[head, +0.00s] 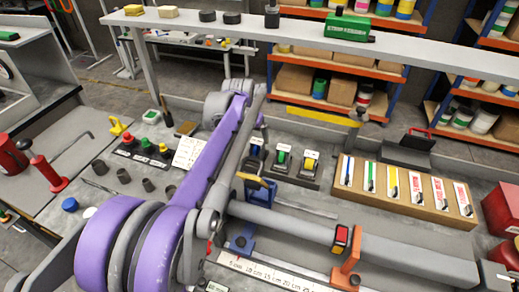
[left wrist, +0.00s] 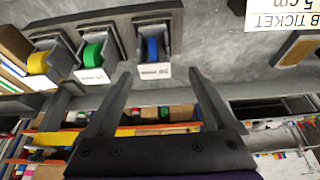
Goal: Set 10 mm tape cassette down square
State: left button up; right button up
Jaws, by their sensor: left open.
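Three tape cassettes stand in a row in dark holders on the bench. In the head view they are blue (head: 256,148), green (head: 282,158) and yellow (head: 310,163). In the left wrist view, which is upside down, they are blue (left wrist: 152,48), green (left wrist: 92,54) and yellow (left wrist: 46,62). Their labels are too small to read surely, so I cannot tell which is the 10 mm one. My left gripper (head: 256,184) is open and empty on the near side of the cassettes. Its fingers (left wrist: 162,88) are apart, with the blue cassette beyond them. My right gripper is not in view.
A grey tube (head: 300,232) crosses the bench in front, beside an orange clamp (head: 346,268) and a ruler (head: 265,273). A job ticket (head: 188,152) lies left of the cassettes. A box of labelled strips (head: 400,200) stands right. A raised shelf (head: 420,58) spans the back.

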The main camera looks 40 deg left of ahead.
pick_arm(q)
jog(key=x, duration=0.7)
jog(key=shift+w+d+f, duration=0.1)
jog(key=shift+d+f, duration=0.05)
jog(key=shift+d, duration=0.15)
grip_shut()
